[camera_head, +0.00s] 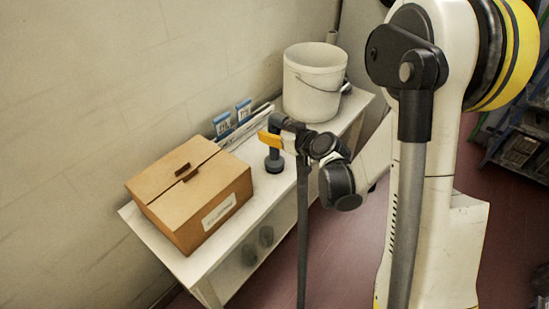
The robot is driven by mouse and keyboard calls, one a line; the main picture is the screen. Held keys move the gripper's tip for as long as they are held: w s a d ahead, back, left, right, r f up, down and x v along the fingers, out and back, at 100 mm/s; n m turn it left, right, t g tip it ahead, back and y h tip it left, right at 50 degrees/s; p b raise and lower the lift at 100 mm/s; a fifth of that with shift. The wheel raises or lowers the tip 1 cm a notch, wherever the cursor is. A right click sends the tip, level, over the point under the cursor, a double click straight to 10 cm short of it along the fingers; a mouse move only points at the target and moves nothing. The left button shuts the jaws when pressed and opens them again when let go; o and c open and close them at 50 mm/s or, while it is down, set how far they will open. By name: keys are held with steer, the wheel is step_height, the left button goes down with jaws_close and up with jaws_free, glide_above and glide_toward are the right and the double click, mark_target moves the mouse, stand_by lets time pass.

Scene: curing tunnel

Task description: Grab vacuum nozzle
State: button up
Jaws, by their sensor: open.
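A dark grey piece with a round, flared foot (274,163) stands on the white table between the cardboard box and the bucket. It looks like the vacuum nozzle, but its upper part is hidden by my gripper. My gripper (281,138), with a yellow-orange part on its left side, is right above and at the top of this piece. Its jaws are open. I cannot tell from this view whether they touch or surround the nozzle.
On the narrow white table (230,255) against the wall are a closed cardboard box (220,205), a white bucket (312,88) and blue-and-white cards (222,123). Dark shelving (520,140) stands at right.

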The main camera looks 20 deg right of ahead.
steer(key=shift+r, duration=0.1)
steer(key=shift+c, duration=0.5)
jaws_close()
